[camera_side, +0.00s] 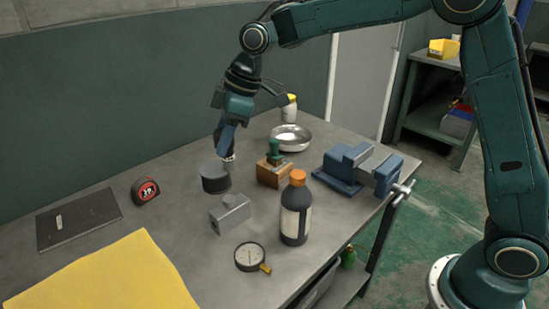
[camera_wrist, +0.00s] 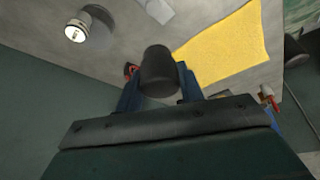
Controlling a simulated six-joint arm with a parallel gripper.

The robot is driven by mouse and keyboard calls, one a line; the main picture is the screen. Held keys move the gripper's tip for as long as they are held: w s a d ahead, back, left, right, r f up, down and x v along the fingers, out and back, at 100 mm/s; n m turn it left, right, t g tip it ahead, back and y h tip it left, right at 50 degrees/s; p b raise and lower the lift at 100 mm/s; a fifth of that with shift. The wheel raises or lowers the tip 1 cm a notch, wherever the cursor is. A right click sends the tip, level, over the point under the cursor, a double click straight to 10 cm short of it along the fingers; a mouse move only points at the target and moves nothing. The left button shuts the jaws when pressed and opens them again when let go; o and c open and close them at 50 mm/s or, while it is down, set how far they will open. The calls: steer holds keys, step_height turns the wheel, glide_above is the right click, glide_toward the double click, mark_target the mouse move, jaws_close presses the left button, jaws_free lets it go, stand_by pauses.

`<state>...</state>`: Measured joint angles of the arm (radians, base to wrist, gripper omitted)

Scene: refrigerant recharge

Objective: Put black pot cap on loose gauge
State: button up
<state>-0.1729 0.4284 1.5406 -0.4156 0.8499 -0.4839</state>
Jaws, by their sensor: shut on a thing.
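The black pot cap (camera_side: 215,178) is a short dark cylinder near the middle of the table in the side view. My gripper (camera_side: 222,154) points down at it, with its blue fingers at the cylinder's upper edge. In the wrist view my gripper (camera_wrist: 160,88) has one finger on each side of the dark cap (camera_wrist: 158,70) and is shut on it. I cannot tell whether the cap touches the table. The loose gauge (camera_side: 250,256) is round with a pale face, dark rim and brass stem. It lies face up near the front table edge, apart from the cap.
A grey metal block (camera_side: 230,214) stands between cap and gauge. A dark bottle with an orange cap (camera_side: 296,210) stands right of the gauge. A yellow sheet (camera_side: 105,280) covers the front left.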

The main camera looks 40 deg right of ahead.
steer(key=s+a+r+n+g, duration=0.1)
steer(key=s+a, duration=0.1)
steer(key=s, duration=0.4)
steer(key=s+a+r+n, duration=0.1)
steer(key=s+a+n, duration=0.1)
steer(key=s, duration=0.5)
glide_above(245, 260)
steer(key=d, duration=0.2)
steer(key=shift+y, duration=0.3)
steer(key=f, duration=1.5)
steer(key=shift+s+a+f, duration=0.15)
steer(key=shift+s+f, duration=0.1)
steer(key=shift+f, duration=0.15)
steer(key=shift+f, duration=0.1)
steer(key=shift+f, duration=2.05)
steer(key=shift+f, duration=0.15)
steer(key=o, duration=1)
steer(key=shift+r, duration=0.2)
